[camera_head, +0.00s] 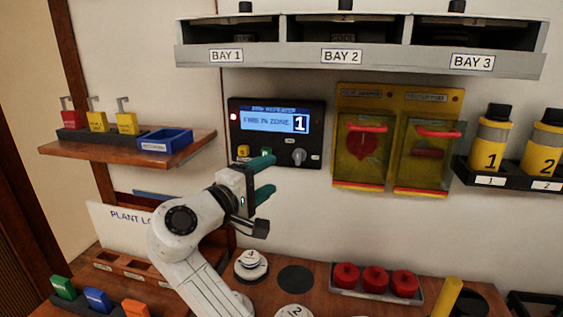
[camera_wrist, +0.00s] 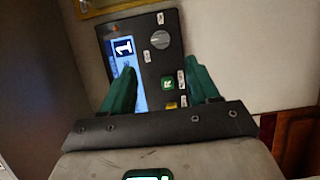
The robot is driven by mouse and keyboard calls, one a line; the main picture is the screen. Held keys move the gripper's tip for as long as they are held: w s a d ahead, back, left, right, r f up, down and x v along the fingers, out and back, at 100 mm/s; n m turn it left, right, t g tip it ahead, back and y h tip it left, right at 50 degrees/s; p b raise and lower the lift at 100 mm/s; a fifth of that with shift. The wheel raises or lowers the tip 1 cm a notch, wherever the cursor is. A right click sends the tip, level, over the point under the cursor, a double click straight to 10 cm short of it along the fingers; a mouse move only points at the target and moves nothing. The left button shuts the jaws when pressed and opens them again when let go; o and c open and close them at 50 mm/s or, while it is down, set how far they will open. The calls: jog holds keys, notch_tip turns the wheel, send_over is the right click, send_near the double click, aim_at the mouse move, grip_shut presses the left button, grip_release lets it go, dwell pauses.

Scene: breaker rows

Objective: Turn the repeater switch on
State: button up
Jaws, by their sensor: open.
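The dark repeater panel (camera_head: 316,112) is on the wall, with a lit blue display reading "FIRE IN ZONE 1". Its grey round knob (camera_head: 299,157) is at the lower right and also shows in the wrist view (camera_wrist: 160,39). A green button marked R (camera_wrist: 168,83) and a yellow button (camera_head: 243,151) are left of the knob in the head view. My gripper (camera_head: 268,176) is open and empty in front of the panel's lower part. In the wrist view its green fingers (camera_wrist: 163,72) are on either side of the R button; the left one covers part of the display. Contact cannot be told.
Two yellow-framed covers (camera_head: 396,140) with red handles are just right of the panel. A shelf of bays (camera_head: 360,57) overhangs above. A wooden shelf (camera_head: 118,150) with padlocks is at left. The counter below holds red knobs (camera_head: 375,279) and round discs.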

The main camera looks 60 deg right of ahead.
aim_at(296, 160)
jog(key=d+p, duration=0.2)
jog(key=d, duration=0.8)
jog(key=shift+s+d, duration=0.2)
jog(key=shift+s, duration=0.1)
jog(key=shift+c, duration=0.2)
jog(key=c, duration=1)
